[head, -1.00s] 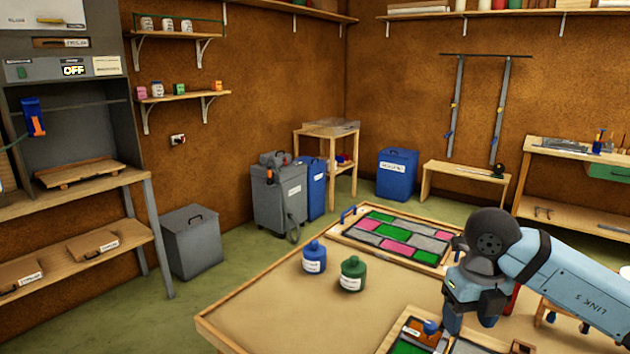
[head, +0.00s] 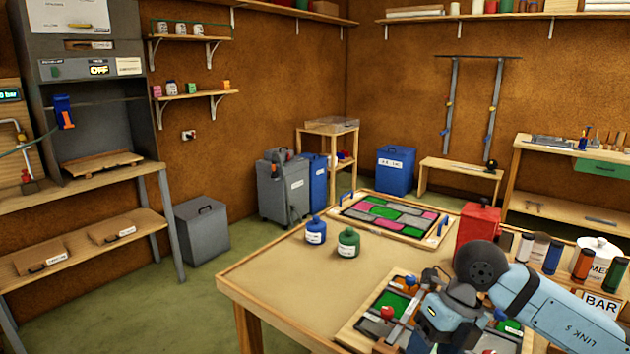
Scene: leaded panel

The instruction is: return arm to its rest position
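My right arm (head: 555,305), light blue with a dark round joint, comes in from the right over the front right part of the wooden workbench (head: 285,280). Its wrist and gripper (head: 448,312) are over a wooden tray (head: 358,322) holding green and grey pieces, a red-knobbed item and a blue-knobbed item. The gripper's fingers are hard to make out, and I cannot tell whether they are apart or hold anything. My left gripper is out of view.
A leaded panel (head: 383,214) of green, pink and grey pieces lies at the back of the bench. A blue bottle (head: 316,232) and a green bottle (head: 348,244) stand nearby. A red can (head: 477,228) stands behind the arm. The bench's left part is clear.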

